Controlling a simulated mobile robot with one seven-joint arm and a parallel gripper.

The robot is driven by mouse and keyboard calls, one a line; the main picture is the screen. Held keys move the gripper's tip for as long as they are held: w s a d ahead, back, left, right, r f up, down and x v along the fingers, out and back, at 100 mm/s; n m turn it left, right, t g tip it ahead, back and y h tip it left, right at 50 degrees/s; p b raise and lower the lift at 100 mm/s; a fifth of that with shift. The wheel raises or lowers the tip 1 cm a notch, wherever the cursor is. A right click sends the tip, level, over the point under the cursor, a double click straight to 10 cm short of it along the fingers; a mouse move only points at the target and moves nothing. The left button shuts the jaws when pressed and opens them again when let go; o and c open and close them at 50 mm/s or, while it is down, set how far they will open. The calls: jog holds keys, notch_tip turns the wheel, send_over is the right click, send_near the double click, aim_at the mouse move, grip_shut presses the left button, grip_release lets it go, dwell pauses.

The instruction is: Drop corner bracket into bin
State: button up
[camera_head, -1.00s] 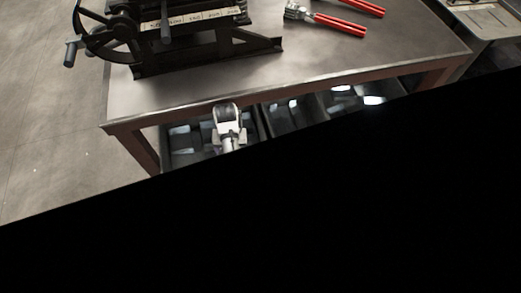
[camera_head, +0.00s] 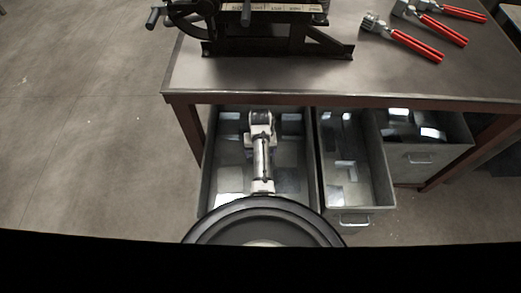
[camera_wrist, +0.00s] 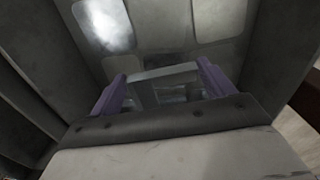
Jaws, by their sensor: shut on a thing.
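The corner bracket (camera_wrist: 163,73) is a pale grey angled piece in the wrist view. My gripper (camera_wrist: 160,86), with two purple fingers, is shut on it, one finger at each side. In the wrist view they are inside or above a grey metal bin, whose floor shows flat sheet pieces. In the head view the left bin (camera_head: 312,165) lies directly under my arm. My own wrist hides the bracket and nearly all of the fingers there. I cannot tell the bracket's exact height above the bin floor.
A middle bin (camera_head: 384,175) and a right bin (camera_head: 425,158) hold more flat pieces. The workbench (camera_head: 390,85) stands over the bins' far ends. A black machine (camera_head: 285,45) and several red-handled tools (camera_head: 415,45) are on it. Open floor (camera_head: 90,150) is at left.

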jog(key=shift+f, duration=0.25)
jog(key=o, duration=0.9)
notch_tip(320, 180, up, 14)
jog(key=shift+f, duration=0.1)
dwell(0.3)
